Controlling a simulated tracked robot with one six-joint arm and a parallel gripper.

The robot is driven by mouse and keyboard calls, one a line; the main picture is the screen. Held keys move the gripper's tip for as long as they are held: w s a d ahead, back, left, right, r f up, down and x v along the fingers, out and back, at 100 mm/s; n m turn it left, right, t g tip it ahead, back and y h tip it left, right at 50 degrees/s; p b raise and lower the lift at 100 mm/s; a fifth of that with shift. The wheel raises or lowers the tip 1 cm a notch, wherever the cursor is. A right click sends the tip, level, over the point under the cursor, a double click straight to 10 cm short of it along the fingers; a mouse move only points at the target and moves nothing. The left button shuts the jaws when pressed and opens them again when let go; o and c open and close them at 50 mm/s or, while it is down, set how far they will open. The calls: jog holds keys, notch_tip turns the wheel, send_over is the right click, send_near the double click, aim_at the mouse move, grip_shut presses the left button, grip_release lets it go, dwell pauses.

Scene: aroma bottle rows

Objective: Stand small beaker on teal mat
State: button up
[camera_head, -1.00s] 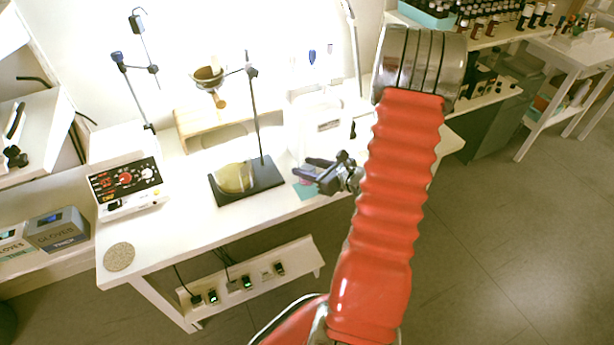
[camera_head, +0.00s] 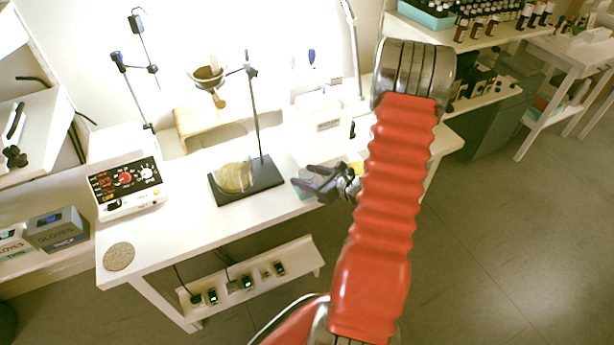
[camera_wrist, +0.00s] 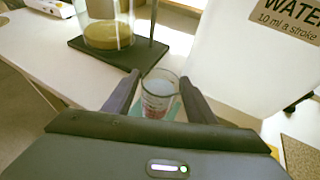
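The small clear beaker (camera_wrist: 158,95), with reddish marks on its side, stands upright in the wrist view. The teal mat (camera_wrist: 180,115) shows beneath and around its base, so the beaker appears to stand on it. My gripper (camera_wrist: 158,78) is open, with one dark finger on each side of the beaker and narrow gaps showing between. In the head view my gripper (camera_head: 300,175) is low over the front edge of the white bench. There its fingers hide most of the beaker and mat.
A dark stand base (camera_head: 262,180) with a wide glass vessel (camera_head: 235,177) is left of my gripper. A white water dispenser (camera_wrist: 245,60) stands close on the right in the wrist view. A hotplate (camera_head: 128,188) and a cork disc (camera_head: 119,256) are farther left.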

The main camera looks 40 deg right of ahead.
jog(key=shift+o, duration=0.5)
jog(key=shift+r, duration=0.15)
jog(key=v, duration=1.2)
jog(key=shift+a, duration=0.1)
jog(key=w+a+r+n+g+y, duration=0.1)
jog(key=a+r+n+g+y, duration=0.4)
jog(key=a+n, duration=0.55)
jog(key=w+a+r+n+g+y, duration=0.1)
jog(key=w+a+r+n+g, duration=0.15)
jog(key=a+r+n, duration=0.75)
jog(key=s+a+r+n+h, duration=0.7)
jog(key=s+a+r+n, duration=0.2)
jog(key=a+n, duration=0.3)
jog(key=shift+n, duration=1.15)
